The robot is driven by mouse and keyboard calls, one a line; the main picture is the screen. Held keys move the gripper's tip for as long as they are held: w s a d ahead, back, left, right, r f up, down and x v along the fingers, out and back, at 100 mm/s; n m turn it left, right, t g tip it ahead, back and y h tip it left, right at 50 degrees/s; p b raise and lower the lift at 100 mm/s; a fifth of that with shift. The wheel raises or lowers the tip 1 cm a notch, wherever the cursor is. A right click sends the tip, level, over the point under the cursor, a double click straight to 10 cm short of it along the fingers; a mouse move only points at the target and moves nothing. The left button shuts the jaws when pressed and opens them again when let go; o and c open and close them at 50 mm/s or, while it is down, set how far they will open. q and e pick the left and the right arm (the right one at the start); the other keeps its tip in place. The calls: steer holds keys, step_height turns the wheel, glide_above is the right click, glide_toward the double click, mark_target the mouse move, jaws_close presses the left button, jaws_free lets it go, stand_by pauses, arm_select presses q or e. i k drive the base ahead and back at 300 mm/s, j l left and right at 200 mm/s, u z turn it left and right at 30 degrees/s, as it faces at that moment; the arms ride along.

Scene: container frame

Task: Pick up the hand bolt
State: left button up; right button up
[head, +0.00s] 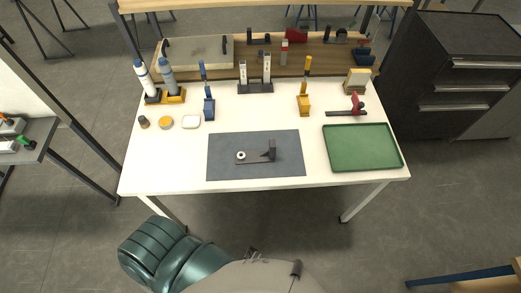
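A grey mat (225,143) lies at the front middle of the white table. On it is a dark L-shaped bracket (272,151) with a flat base and an upright part. A small pale ring-like piece (241,156) sits at the left end of that base. I cannot tell for sure which piece is the hand bolt; the parts here are too small. Neither of my grippers shows in the head view. Only teal and grey parts of my own body show at the bottom edge.
A green tray (362,147) lies empty at the table's right front. Bottles in a yellow holder (176,97), a blue-based tool (209,109), a yellow-based tool (304,104) and a red-handled clamp (357,103) stand behind. A wooden shelf (270,62) runs along the back.

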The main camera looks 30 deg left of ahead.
mark_target(142, 119)
steer(key=u, duration=2.15)
